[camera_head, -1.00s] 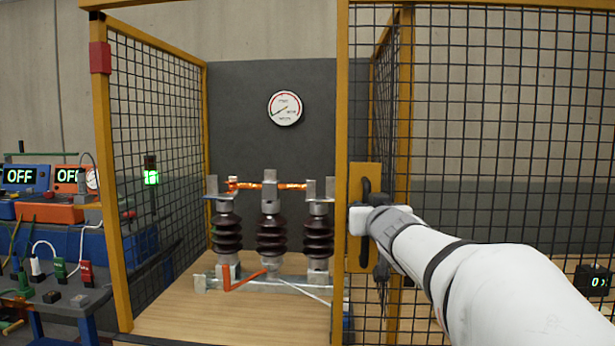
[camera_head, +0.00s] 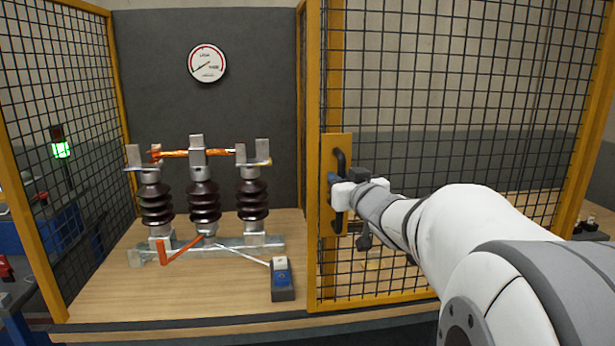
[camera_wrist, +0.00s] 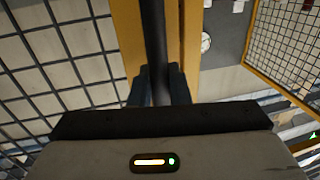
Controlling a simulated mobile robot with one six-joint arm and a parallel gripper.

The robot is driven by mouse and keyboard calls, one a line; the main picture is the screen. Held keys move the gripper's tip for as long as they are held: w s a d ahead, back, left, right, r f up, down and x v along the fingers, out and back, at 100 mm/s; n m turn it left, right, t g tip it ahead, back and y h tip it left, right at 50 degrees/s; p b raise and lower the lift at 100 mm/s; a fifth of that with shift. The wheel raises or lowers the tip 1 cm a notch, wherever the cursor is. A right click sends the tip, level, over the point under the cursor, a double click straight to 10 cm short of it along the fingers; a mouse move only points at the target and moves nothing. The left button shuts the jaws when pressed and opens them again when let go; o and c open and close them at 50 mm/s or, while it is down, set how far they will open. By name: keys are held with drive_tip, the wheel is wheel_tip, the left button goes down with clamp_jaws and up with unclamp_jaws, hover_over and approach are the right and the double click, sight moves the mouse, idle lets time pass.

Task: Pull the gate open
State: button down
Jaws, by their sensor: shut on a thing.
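The gate (camera_head: 313,150) is a yellow-framed panel of black wire mesh on the right in the head view. It stands away from the left mesh side, leaving a wide opening into the cell. A dark upright handle (camera_head: 340,165) sits on a yellow plate (camera_head: 331,222) at the gate's left edge. My gripper (camera_head: 338,190) is shut on the handle, reaching in from the right. In the wrist view the handle (camera_wrist: 154,40) is a dark vertical bar between my two fingers (camera_wrist: 158,85). The fingertips partly hide the bar.
Inside the cell, brown insulators (camera_head: 204,200) stand on a metal rail over a wooden top (camera_head: 110,290). A round gauge (camera_head: 207,63) hangs on the dark back panel. A green light (camera_head: 61,149) shows at left.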

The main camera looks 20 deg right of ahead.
drive_tip(key=shift+f, duration=0.25)
drive_tip(key=c, duration=1.4)
unclamp_jaws()
drive_tip(key=shift+s+r, duration=0.1)
drive_tip(key=shift+c, duration=0.2)
drive_tip(key=s+p, duration=0.1)
drive_tip(key=s, duration=0.6)
drive_tip(key=shift+s+d, duration=0.15)
drive_tip(key=shift+s, duration=0.25)
